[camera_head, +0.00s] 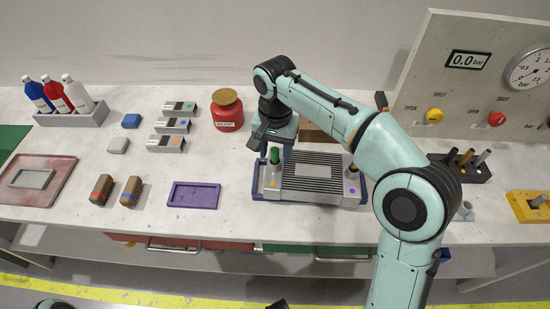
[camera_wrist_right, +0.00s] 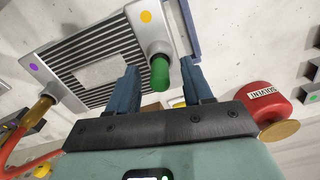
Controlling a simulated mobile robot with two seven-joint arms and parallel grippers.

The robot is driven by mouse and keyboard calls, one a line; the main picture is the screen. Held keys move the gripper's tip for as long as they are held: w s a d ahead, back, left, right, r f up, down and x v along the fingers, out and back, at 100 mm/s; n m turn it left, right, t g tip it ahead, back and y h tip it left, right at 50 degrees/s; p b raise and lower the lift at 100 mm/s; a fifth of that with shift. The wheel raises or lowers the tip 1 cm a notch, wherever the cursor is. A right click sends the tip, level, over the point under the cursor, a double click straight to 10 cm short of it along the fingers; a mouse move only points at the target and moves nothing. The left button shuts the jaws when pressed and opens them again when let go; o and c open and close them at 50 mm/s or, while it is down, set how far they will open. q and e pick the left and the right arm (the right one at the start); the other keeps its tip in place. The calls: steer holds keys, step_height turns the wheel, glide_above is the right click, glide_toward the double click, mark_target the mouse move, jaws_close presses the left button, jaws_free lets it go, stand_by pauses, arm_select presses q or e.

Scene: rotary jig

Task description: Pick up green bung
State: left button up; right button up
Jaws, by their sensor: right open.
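The green bung (camera_head: 275,156) stands upright on the left end of a grey finned radiator block (camera_head: 310,185), on a port marked with a yellow dot. My right gripper (camera_head: 275,148) is open over it. In the right wrist view the green bung (camera_wrist_right: 160,74) shows between the two blue fingers of my right gripper (camera_wrist_right: 159,72), with a gap on each side. The fingers do not grip it.
The radiator sits in a blue holder (camera_head: 259,191); a brown fitting with a hose (camera_wrist_right: 40,110) is on its other port. A red solvent jar (camera_head: 228,115) stands behind to the left. A purple tray (camera_head: 194,195) lies left. A gauge panel (camera_head: 470,75) stands at right.

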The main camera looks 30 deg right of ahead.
jaws_close()
steer(key=shift+r, duration=0.2)
